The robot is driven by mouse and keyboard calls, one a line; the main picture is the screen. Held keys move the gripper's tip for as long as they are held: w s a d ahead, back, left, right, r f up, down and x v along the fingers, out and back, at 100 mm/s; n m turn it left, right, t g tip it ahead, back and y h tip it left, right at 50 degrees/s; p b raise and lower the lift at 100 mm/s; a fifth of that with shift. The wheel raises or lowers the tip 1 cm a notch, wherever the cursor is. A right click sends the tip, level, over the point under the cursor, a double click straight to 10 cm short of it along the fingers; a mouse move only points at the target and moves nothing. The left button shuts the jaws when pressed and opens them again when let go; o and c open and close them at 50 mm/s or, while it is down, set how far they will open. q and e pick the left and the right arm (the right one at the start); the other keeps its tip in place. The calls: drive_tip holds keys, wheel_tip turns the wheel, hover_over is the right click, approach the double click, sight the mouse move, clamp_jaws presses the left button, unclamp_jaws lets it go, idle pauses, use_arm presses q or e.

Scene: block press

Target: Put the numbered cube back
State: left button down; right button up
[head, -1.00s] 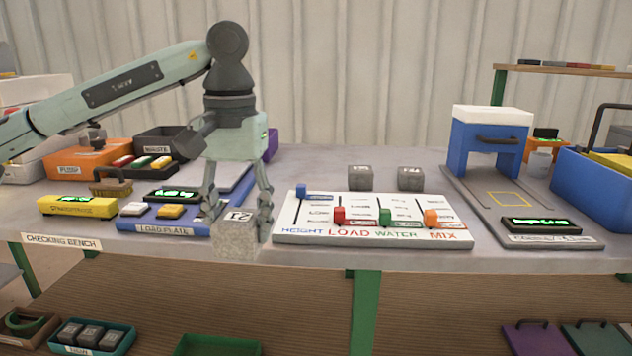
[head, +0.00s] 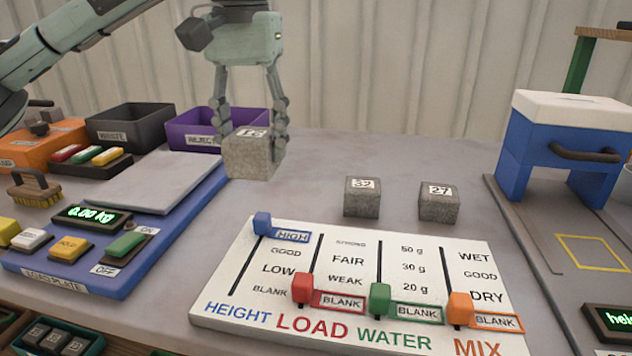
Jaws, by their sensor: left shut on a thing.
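My left gripper (head: 250,125) is shut on a grey speckled cube (head: 250,160) with a white number label on top, which I cannot read surely. The cube hangs above the bench, right of the load plate (head: 140,250) and in front of the purple bin. Two darker grey cubes stand on the bench behind the slider board: the cube labelled 32 (head: 362,200) and the cube labelled 27 (head: 438,205). They stand apart, to the right of the held cube. My right gripper is not in view.
The slider board (head: 300,255) has HEIGHT at HIGH and the other sliders at BLANK. A purple bin (head: 200,138) and a dark waste bin (head: 130,130) stand at the back left. The blue press (head: 560,150) stands right. The bench behind the two cubes is clear.

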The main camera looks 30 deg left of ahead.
use_arm(q)
drive_tip(key=w+f, duration=0.2)
drive_tip(key=w, duration=0.2)
drive_tip(key=w+f+b, duration=0.1)
drive_tip(key=w+f, duration=0.1)
drive_tip(key=w, duration=0.1)
drive_tip(key=w+f+b, duration=0.1)
drive_tip(key=w+f, duration=0.2)
drive_tip(key=w, duration=0.1)
drive_tip(key=shift+w+d, duration=0.25)
drive_tip(key=shift+w, duration=0.05)
wheel_tip(320, 180, down, 4)
drive_tip(key=shift+r, duration=0.25)
drive_tip(key=shift+f, duration=0.15)
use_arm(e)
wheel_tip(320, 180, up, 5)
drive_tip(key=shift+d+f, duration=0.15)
use_arm(q)
drive_tip(key=c, duration=1.1)
unclamp_jaws()
drive_tip(key=shift+f, duration=0.25)
drive_tip(key=o, duration=0.5)
drive_tip(key=shift+c, duration=0.2)
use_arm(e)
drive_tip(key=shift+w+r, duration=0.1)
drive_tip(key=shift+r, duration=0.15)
use_arm(q)
drive_tip(key=shift+r, duration=0.1)
